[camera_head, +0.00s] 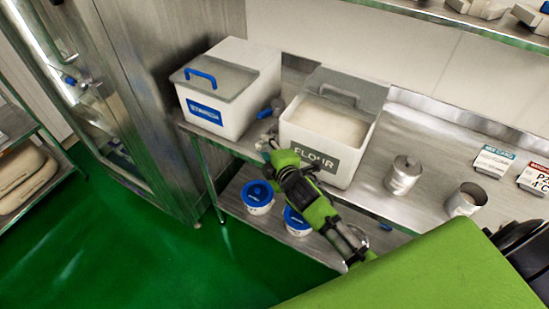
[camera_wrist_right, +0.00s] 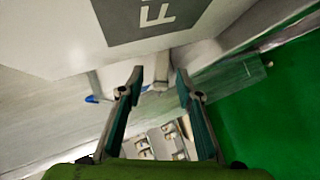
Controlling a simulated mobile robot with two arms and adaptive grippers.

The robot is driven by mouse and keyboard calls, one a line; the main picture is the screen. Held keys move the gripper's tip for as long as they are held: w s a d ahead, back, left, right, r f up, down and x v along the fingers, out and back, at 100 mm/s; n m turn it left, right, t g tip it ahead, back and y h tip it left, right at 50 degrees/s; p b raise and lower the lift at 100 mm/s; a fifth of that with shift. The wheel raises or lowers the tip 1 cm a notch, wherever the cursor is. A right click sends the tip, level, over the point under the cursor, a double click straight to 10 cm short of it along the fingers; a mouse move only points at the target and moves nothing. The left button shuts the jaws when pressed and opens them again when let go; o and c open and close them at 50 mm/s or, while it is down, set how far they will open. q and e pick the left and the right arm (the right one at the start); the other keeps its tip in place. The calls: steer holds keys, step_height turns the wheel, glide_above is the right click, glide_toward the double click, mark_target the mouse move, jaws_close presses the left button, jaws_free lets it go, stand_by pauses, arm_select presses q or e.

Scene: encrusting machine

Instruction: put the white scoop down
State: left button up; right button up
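My right gripper (camera_head: 268,148) is at the shelf's front edge, by the lower left corner of the flour bin (camera_head: 322,165). In the right wrist view its two fingers (camera_wrist_right: 160,75) stand apart. A pale piece (camera_wrist_right: 157,64), which looks like part of the white scoop, lies between the fingertips with small gaps beside it. In the head view the scoop is mostly hidden at the gripper. A grey scoop-like thing with a blue part (camera_head: 270,110) lies between the two bins. My left gripper is not in view.
A lidded white bin with a blue handle (camera_head: 222,90) stands left of the flour bin. Metal canisters (camera_head: 404,175) and (camera_head: 466,200) stand to the right. Blue-lidded tubs (camera_head: 258,197) are on the lower shelf. The green floor is clear at left.

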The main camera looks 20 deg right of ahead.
steer(key=v, duration=0.8)
steer(key=shift+b, duration=0.4)
steer(key=shift+s, duration=0.1)
steer(key=s+d+f+m+g, duration=0.15)
steer(key=s+f, duration=0.35)
steer(key=f, duration=0.7)
steer(key=s+f+m+g, duration=0.3)
steer(key=s+f, duration=0.3)
steer(key=f, duration=0.6)
steer(key=s+f+m+g, duration=0.25)
steer(key=s+f, duration=0.25)
steer(key=f, duration=0.7)
steer(key=s+f+m+g, duration=0.2)
steer(key=s+f, duration=0.3)
steer(key=s, duration=0.4)
steer(key=s+f+m+g, duration=0.1)
steer(key=s+f, duration=0.4)
steer(key=s, duration=0.5)
steer(key=s+f+m+g, duration=0.2)
steer(key=s+f, duration=0.3)
steer(key=s, duration=0.5)
steer(key=shift+s+d+m+g, duration=0.2)
steer(key=shift+d+m+g, duration=0.1)
steer(key=shift+d+m, duration=0.2)
